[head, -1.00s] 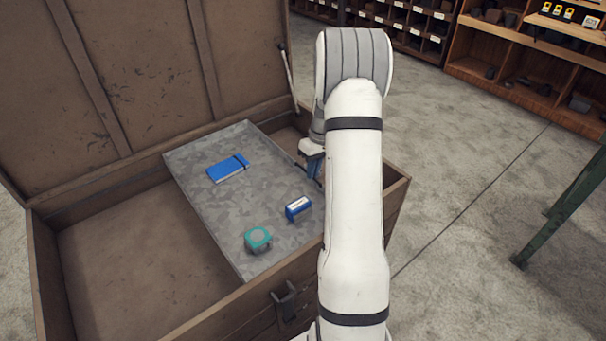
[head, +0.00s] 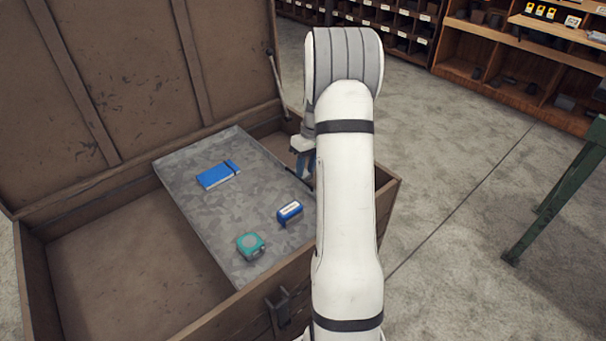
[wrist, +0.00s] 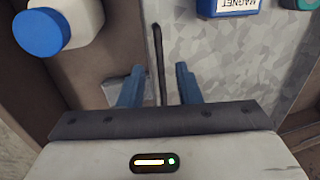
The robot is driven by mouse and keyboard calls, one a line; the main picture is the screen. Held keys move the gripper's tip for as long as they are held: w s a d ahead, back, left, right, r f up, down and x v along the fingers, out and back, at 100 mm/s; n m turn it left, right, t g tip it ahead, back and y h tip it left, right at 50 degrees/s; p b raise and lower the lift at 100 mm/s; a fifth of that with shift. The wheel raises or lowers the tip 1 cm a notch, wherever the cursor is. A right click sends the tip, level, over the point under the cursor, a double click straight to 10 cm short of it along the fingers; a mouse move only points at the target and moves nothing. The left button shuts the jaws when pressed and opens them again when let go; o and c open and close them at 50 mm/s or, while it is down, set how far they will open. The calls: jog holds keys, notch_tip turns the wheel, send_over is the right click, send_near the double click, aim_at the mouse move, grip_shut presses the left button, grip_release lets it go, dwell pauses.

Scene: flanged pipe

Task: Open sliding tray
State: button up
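The sliding tray (head: 205,212) is a grey mottled metal tray inside the open brown chest (head: 225,318), at the chest's right part. In the wrist view, its surface (wrist: 225,60) lies to the right. A thin dark bar (wrist: 157,45), seemingly the tray's handle, runs between my fingers. My gripper (wrist: 155,78) has its two blue fingers apart, one on each side of the bar, with gaps visible. In the head view, my gripper (head: 302,168) is at the tray's right edge, mostly hidden behind my arm.
On the tray lie a blue notebook (head: 218,175), a blue box marked MAGNET (head: 289,212) and a teal tape measure (head: 251,246). The chest's left part (head: 130,255) looks empty. A green table leg (head: 550,205) stands right; shelves (head: 510,60) are at the back.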

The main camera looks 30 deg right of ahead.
jog(key=r, duration=0.2)
jog(key=d+r, duration=0.1)
jog(key=r, duration=0.2)
dwell(0.4)
jog(key=s+a+r+t+h+p, duration=0.1)
jog(key=s+a+r+p, duration=0.1)
jog(key=s+a+r, duration=0.35)
jog(key=s+a+r+p, duration=0.1)
jog(key=s+a+r, duration=0.2)
jog(key=a+r, duration=0.55)
jog(key=s+a+r+m+t+p, duration=0.1)
jog(key=s+a, duration=0.4)
jog(key=s, duration=0.2)
jog(key=s+a+r+t+h+p, duration=0.1)
jog(key=s+a, duration=0.4)
jog(key=s, duration=0.3)
jog(key=shift+s+a+m+p, duration=0.2)
jog(key=shift+m+p, duration=0.15)
jog(key=shift+m, duration=0.05)
jog(key=shift+r, duration=0.1)
